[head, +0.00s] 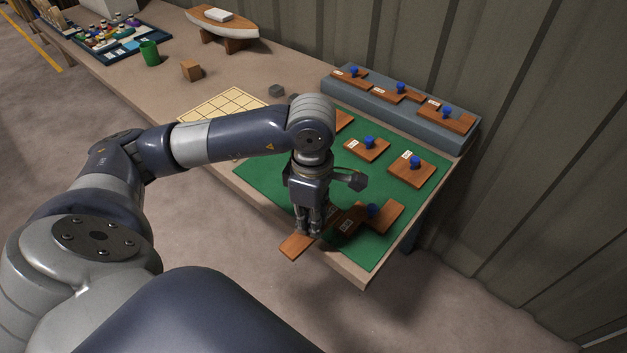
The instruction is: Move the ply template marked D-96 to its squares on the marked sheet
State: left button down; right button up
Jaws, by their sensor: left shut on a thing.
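My left gripper (309,232) is shut on a brown ply template (296,247) at the near edge of the green mat. The gripper hides the template's middle and its knob. Its label is too small to read, so I cannot tell whether it is D-96. Another ply template with a blue knob (385,216) lies close to its right; I cannot tell whether they touch. The marked sheet (222,101), pale yellow with a grid of squares, lies on the bench beyond my left arm, which covers part of it. My right gripper is out of view.
More knobbed templates lie on the green mat (270,182), including one at centre (367,149) and one at right (411,168). A grey-blue rack (446,139) by the wall carries several more. A wooden block (191,70), green cup (150,53) and boat model (222,27) stand farther back.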

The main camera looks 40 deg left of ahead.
pick_arm(q)
jog(key=shift+r+p, duration=2.05)
jog(key=shift+r, duration=1.5)
